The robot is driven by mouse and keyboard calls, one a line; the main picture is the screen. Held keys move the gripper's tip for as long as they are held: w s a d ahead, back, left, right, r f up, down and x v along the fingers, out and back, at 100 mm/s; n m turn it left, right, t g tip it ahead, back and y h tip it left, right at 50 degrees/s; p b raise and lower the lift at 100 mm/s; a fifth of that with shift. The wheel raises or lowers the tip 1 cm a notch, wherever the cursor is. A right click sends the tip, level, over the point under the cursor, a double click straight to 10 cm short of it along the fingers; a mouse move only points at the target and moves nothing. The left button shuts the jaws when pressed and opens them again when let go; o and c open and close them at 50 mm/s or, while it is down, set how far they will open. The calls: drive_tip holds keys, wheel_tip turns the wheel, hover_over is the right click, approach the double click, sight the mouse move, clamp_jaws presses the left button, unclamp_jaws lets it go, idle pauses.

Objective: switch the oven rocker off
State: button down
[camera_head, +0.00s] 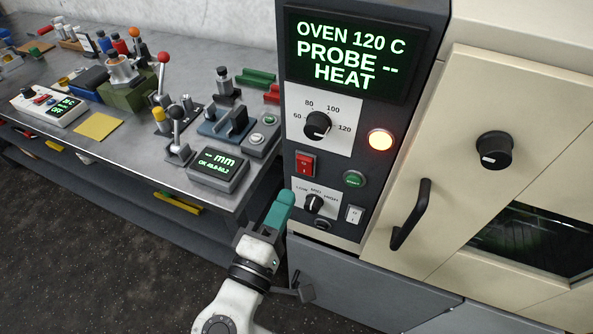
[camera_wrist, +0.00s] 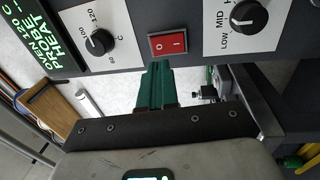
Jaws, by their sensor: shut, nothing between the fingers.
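The oven's red rocker (camera_head: 305,164) sits on the dark control panel, left of the green button and below the temperature dial. In the wrist view the red rocker (camera_wrist: 168,44) shows its I and O marks, just beyond my fingertips. My gripper (camera_head: 282,198) is shut and empty, with teal-green fingers just below and left of the rocker. In the wrist view the shut fingers (camera_wrist: 157,70) point toward the rocker; I cannot tell whether they touch it. The display (camera_head: 352,54) reads OVEN 120 C, PROBE --, HEAT.
Near the rocker are a temperature dial (camera_head: 318,125), a green button (camera_head: 354,179), a LOW-MID-HIGH knob (camera_head: 314,203) and a white rocker (camera_head: 354,214). The oven door handle (camera_head: 411,215) juts out at right. A bench (camera_head: 130,148) with fixtures stands left.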

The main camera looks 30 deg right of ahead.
sight(303, 163)
drive_tip(key=shift+p+x, duration=0.65)
drive_tip(key=shift+x, duration=2.4)
drive_tip(key=shift+w+d+r+p, duration=0.2)
drive_tip(key=shift+r+p, duration=0.25)
drive_tip(key=shift+p, duration=0.35)
drive_tip(key=shift+f+g+y, duration=0.2)
drive_tip(key=shift+g+y, duration=0.1)
drive_tip(key=shift+y, duration=0.1)
